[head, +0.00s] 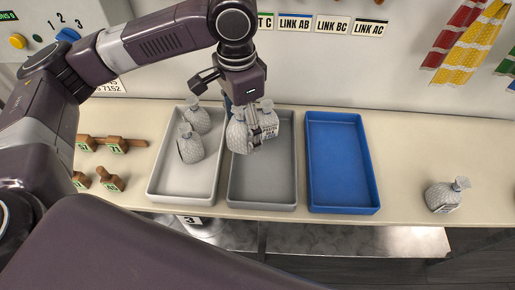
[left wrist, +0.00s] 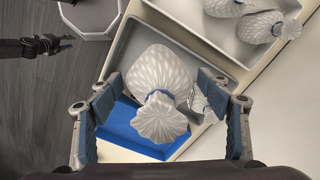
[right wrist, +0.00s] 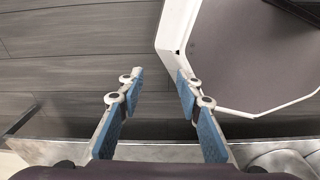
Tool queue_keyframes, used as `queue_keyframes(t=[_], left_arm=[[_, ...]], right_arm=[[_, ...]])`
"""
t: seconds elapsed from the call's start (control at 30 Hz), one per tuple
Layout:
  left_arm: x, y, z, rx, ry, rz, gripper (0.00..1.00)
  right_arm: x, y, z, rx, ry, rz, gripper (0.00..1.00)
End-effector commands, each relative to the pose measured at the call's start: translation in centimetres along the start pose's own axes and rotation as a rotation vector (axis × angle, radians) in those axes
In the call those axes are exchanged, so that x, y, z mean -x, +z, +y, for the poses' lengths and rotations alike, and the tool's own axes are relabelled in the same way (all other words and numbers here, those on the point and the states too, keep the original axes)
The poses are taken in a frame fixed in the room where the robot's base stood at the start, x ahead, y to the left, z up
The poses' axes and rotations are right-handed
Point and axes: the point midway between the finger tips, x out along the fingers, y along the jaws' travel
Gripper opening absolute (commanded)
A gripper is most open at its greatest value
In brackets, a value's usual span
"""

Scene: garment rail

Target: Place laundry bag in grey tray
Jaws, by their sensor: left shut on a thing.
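My left gripper (head: 247,132) is over the grey tray (head: 263,192), the middle one of three trays. It is shut on a white patterned laundry bag (head: 237,136). In the left wrist view the held bag (left wrist: 157,75) sits between the blue finger pads, its gathered top toward the camera. I cannot tell whether it touches the tray floor. Another laundry bag (head: 268,119) with a printed label is in the grey tray's back part, partly behind the gripper. My right gripper (right wrist: 160,88) is open and empty in the right wrist view, away from the trays.
A white tray (head: 183,193) on the left holds two laundry bags (head: 189,146). A blue tray (head: 340,160) on the right is empty. One more laundry bag (head: 443,196) lies on the table at the far right. Wooden-handled stamps (head: 112,144) lie left of the white tray.

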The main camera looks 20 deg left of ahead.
Motion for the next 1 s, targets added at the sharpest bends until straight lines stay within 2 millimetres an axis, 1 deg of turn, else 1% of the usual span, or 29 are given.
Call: queue_keyframes(t=[0.03,0.1,0.37,0.5,0.6,0.7,0.8,0.87,0.97,1.0], left_arm=[[0.6,-0.9,-0.2,-0.092,0.003,0.002,0.40],[1.1,-1.8,-0.7,-0.229,0.002,0.001,0.40],[2.9,-4.8,-2.0,-0.744,0.002,0.002,0.40],[3.7,-6.1,-2.5,-1.002,0.001,0.002,0.40],[4.0,-6.7,-2.7,-1.152,0.001,0.001,0.40],[4.2,-7.2,-2.8,-1.261,-0.001,0.001,0.40],[4.3,-7.4,-2.9,-1.326,-0.001,0.001,0.40],[4.0,-7.5,-2.9,-1.348,0.000,0.000,0.40],[2.4,-7.5,-2.9,-1.361,0.004,0.000,0.40],[1.4,-7.4,-2.8,-1.362,0.005,0.000,0.40]], right_arm=[[0.4,0.0,0.3,-0.001,0.003,-0.001,0.33],[0.6,0.1,0.6,-0.002,0.007,-0.001,0.33],[1.6,0.2,1.8,0.001,0.020,-0.005,0.33],[2.0,0.2,1.8,0.002,0.020,-0.005,0.33],[2.2,0.1,1.5,0.004,0.017,-0.004,0.33],[2.4,0.0,1.1,0.004,0.012,-0.004,0.33],[2.4,-0.1,0.6,0.003,0.007,-0.002,0.33],[2.4,-0.1,0.3,0.002,0.003,-0.002,0.33],[2.3,-0.2,0.1,0.002,0.000,-0.001,0.33],[2.2,-0.2,0.0,0.002,0.000,-0.001,0.33]])
